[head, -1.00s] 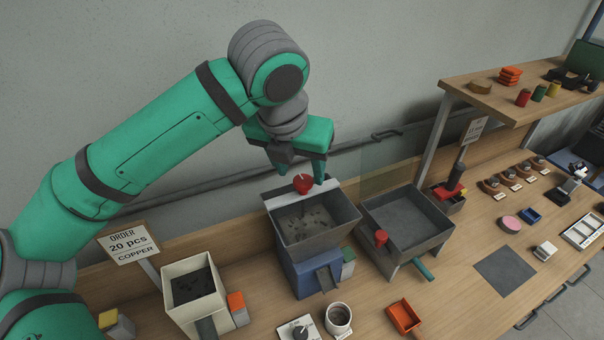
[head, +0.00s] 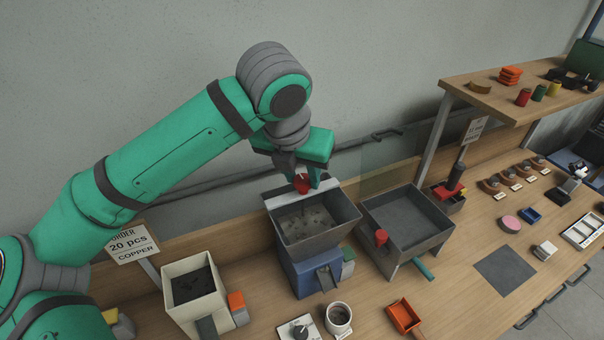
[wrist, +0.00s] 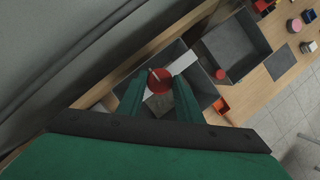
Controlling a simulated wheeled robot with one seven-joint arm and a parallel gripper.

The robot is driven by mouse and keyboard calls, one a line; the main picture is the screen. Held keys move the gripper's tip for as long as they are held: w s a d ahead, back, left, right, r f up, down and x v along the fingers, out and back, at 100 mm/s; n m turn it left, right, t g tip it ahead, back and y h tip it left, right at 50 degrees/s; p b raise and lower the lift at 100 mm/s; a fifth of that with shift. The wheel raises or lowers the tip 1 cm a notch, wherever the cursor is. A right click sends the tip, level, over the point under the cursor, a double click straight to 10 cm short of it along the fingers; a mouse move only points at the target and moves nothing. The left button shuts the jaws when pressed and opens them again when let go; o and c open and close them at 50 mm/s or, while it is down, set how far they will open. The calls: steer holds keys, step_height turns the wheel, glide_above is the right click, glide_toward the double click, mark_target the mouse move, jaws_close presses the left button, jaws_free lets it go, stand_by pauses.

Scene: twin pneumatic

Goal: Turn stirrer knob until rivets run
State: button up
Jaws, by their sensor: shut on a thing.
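The red stirrer knob (head: 302,183) sits on a pale bar across the back of the blue hopper (head: 313,248). My gripper (head: 307,181) reaches down over the hopper with its fingers on either side of the knob, shut on it. In the wrist view the knob (wrist: 159,80) lies between the two green fingertips, with a pale line mark across its top. Dark rivets (head: 307,218) lie scattered in the hopper. A small chute (head: 327,279) shows on the hopper's front. I cannot tell whether any rivets are moving.
A grey hopper (head: 452,222) with a red knob stands to the right. A cream hopper (head: 222,302) stands to the left beside the order sign (head: 133,243). A cup (head: 338,318) and an orange scoop (head: 404,316) are in front. A shelf (head: 455,88) is at right.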

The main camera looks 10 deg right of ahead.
steer(key=shift+m, duration=0.3)
steer(key=m+h, duration=0.1)
steer(key=m, duration=0.1)
steer(key=shift+w+a+m+g, duration=0.1)
steer(key=shift+a+m+g, duration=0.05)
steer(key=shift+m+g, duration=0.25)
steer(key=m, duration=0.2)
steer(key=shift+m+g+h, duration=0.3)
steer(key=shift+g+h, duration=0.1)
steer(key=m, duration=0.2)
steer(key=m+g, duration=0.1)
steer(key=m, duration=0.1)
steer(key=m+g, duration=0.1)
steer(key=m, duration=0.1)
steer(key=shift+w, duration=0.3)
steer(key=m+g, duration=0.1)
steer(key=m, duration=0.3)
steer(key=shift+w+g, duration=0.1)
steer(key=shift+g, duration=0.3)
steer(key=m+g+y, duration=0.1)
steer(key=m, duration=0.2)
steer(key=shift+w+m, duration=0.15)
steer(key=shift+m, duration=0.15)
steer(key=m, duration=0.1)
steer(key=m+y, duration=0.1)
steer(key=m, duration=0.1)
steer(key=m+g, duration=0.1)
steer(key=m, duration=0.1)
steer(key=shift+d, duration=0.25)
steer(key=shift+y, duration=0.3)
